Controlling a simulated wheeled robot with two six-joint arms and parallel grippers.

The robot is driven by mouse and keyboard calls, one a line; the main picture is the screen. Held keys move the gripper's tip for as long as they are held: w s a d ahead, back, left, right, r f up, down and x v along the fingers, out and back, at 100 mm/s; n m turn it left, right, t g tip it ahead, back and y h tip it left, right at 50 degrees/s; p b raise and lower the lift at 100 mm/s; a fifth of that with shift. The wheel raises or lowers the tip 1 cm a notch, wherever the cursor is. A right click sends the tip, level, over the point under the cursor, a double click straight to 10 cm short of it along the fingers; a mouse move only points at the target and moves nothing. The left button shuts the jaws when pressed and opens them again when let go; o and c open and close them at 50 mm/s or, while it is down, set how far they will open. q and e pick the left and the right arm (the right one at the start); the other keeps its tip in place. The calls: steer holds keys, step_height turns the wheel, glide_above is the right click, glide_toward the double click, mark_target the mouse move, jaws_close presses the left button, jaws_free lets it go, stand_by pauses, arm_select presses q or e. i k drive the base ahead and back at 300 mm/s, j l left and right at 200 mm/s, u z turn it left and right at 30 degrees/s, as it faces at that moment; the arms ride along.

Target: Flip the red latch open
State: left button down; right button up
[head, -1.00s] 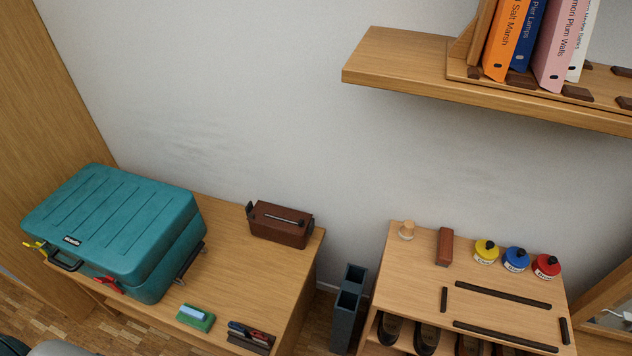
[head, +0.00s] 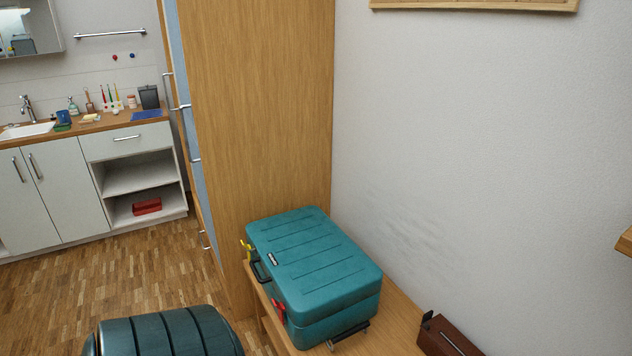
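The teal case (head: 318,268) lies closed on a wooden table, with its ribbed lid on top. The red latch (head: 279,311) is on the case's front side, near its right end. A yellow latch (head: 246,247) is near the other end, with a dark handle (head: 261,271) between them. From here I cannot tell how the red latch is set. Neither of my grippers shows in the head view.
A tall wooden cabinet (head: 265,120) stands behind and left of the case. A brown box (head: 447,338) is at the table's right. A counter with a sink (head: 25,130) is at the far left. Parquet floor (head: 90,285) is open in front of the counter.

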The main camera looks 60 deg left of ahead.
mark_target(279, 305)
steer(key=u, duration=2.05)
